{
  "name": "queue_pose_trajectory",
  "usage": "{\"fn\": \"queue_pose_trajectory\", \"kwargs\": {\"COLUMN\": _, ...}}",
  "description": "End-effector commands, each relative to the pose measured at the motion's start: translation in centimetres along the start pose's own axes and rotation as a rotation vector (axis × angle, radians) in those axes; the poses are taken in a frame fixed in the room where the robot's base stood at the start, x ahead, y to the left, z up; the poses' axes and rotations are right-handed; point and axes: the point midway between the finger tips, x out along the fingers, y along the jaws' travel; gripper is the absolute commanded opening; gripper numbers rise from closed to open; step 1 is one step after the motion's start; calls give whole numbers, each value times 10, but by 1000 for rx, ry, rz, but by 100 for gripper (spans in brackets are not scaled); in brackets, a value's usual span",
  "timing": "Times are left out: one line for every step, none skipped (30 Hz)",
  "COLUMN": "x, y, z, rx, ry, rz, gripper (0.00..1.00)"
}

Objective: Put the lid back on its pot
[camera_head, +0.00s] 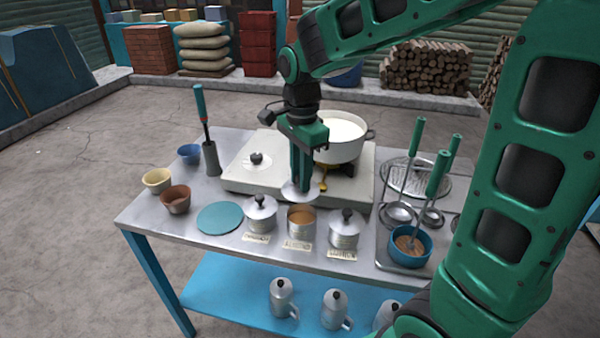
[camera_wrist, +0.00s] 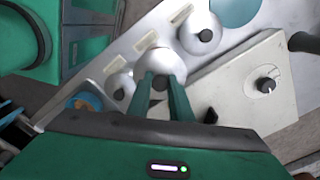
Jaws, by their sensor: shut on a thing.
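My gripper (camera_head: 301,186) is shut on the black knob of a round silver lid (camera_head: 288,192). The lid is roughly level, over the back edge of the open middle pot (camera_head: 301,229), apart from it by a small gap. This small metal pot holds something brown and has a label in front. In the wrist view the lid (camera_wrist: 153,62) lies between the fingertips (camera_wrist: 160,80) and hides the pot's opening.
Lidded pots stand close on the left (camera_head: 260,215) and right (camera_head: 346,230) of the open pot. Behind is a white stove (camera_head: 240,180) with a large milk pot (camera_head: 340,148). A teal disc (camera_head: 220,217) lies left; a ladle tray (camera_head: 385,245) is right.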

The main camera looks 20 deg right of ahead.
Motion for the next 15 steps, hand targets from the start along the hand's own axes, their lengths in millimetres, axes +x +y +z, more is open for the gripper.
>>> {"fn": "queue_pose_trajectory", "kwargs": {"x": 0, "y": 0, "z": -2, "rx": 3, "ry": 0, "rz": 0, "gripper": 0}}
{"fn": "queue_pose_trajectory", "kwargs": {"x": 0, "y": 0, "z": -2, "rx": 4, "ry": 0, "rz": 0, "gripper": 0}}
{"fn": "queue_pose_trajectory", "kwargs": {"x": 0, "y": 0, "z": -3, "rx": 6, "ry": 0, "rz": 0, "gripper": 0}}
{"fn": "queue_pose_trajectory", "kwargs": {"x": 0, "y": 1, "z": -4, "rx": 6, "ry": 0, "rz": 0, "gripper": 0}}
{"fn": "queue_pose_trajectory", "kwargs": {"x": 0, "y": 1, "z": -4, "rx": 7, "ry": 0, "rz": 0, "gripper": 0}}
{"fn": "queue_pose_trajectory", "kwargs": {"x": 0, "y": 1, "z": -4, "rx": 8, "ry": 0, "rz": 0, "gripper": 0}}
{"fn": "queue_pose_trajectory", "kwargs": {"x": 0, "y": 1, "z": -5, "rx": 8, "ry": 0, "rz": 0, "gripper": 0}}
{"fn": "queue_pose_trajectory", "kwargs": {"x": 1, "y": 1, "z": -5, "rx": 8, "ry": 0, "rz": 0, "gripper": 0}}
{"fn": "queue_pose_trajectory", "kwargs": {"x": 2, "y": 1, "z": -5, "rx": 9, "ry": 0, "rz": 0, "gripper": 0}}
{"fn": "queue_pose_trajectory", "kwargs": {"x": 3, "y": 1, "z": -5, "rx": 9, "ry": 0, "rz": 0, "gripper": 0}}
{"fn": "queue_pose_trajectory", "kwargs": {"x": 5, "y": 1, "z": -5, "rx": 9, "ry": 0, "rz": 0, "gripper": 0}}
{"fn": "queue_pose_trajectory", "kwargs": {"x": 7, "y": 1, "z": -5, "rx": 9, "ry": 0, "rz": 0, "gripper": 0}}
{"fn": "queue_pose_trajectory", "kwargs": {"x": 10, "y": 1, "z": -5, "rx": 9, "ry": 0, "rz": 1, "gripper": 0}}
{"fn": "queue_pose_trajectory", "kwargs": {"x": 12, "y": 2, "z": -5, "rx": 9, "ry": 0, "rz": 2, "gripper": 0}}
{"fn": "queue_pose_trajectory", "kwargs": {"x": 16, "y": 2, "z": -5, "rx": 9, "ry": 0, "rz": 2, "gripper": 0}}
